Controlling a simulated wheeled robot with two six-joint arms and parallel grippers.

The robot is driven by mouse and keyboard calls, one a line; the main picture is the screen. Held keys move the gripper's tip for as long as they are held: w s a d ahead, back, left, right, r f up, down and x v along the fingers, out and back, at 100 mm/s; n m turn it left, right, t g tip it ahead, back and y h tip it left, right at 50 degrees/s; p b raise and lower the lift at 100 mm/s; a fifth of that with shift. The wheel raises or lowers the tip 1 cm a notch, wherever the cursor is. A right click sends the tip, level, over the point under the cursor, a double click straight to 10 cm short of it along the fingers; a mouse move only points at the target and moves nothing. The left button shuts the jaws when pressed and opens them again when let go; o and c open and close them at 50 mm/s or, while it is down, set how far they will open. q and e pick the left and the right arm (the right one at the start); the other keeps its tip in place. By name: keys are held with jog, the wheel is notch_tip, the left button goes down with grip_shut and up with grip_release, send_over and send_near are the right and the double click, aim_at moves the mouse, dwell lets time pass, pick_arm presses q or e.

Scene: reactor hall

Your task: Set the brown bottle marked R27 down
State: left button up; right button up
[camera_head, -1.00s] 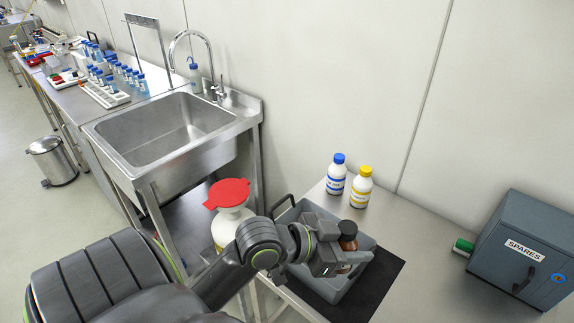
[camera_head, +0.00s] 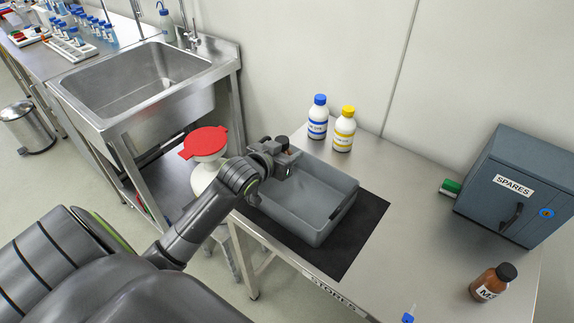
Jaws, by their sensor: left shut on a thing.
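My left gripper (camera_head: 284,163) is at the back left end of the grey tray (camera_head: 333,226), shut on a brown bottle. Only the dark cap (camera_head: 282,141) and a sliver of brown show above the jaws. The bottle's label is hidden, so I cannot read R27. I cannot tell whether its base touches the tray floor. The rest of the tray looks empty. My right gripper is not in view.
The tray stands on a black mat (camera_head: 362,238) on a steel table. White bottles with blue (camera_head: 318,117) and yellow (camera_head: 344,130) caps stand behind. Another brown bottle (camera_head: 488,284), label partly readable, stands right, near the SPARES cabinet (camera_head: 518,190). Table between is clear.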

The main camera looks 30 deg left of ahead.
pick_arm(q)
notch_tip(320, 180, down, 3)
jog(key=shift+f, duration=0.2)
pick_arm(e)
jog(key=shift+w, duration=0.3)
pick_arm(q)
jog(key=shift+f, duration=0.15)
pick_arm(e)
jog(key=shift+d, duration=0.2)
pick_arm(q)
jog(key=shift+f, duration=0.5)
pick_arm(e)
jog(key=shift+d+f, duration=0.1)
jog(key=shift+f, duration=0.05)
pick_arm(q)
jog(key=o, duration=1.1)
jog(key=shift+r, duration=0.1)
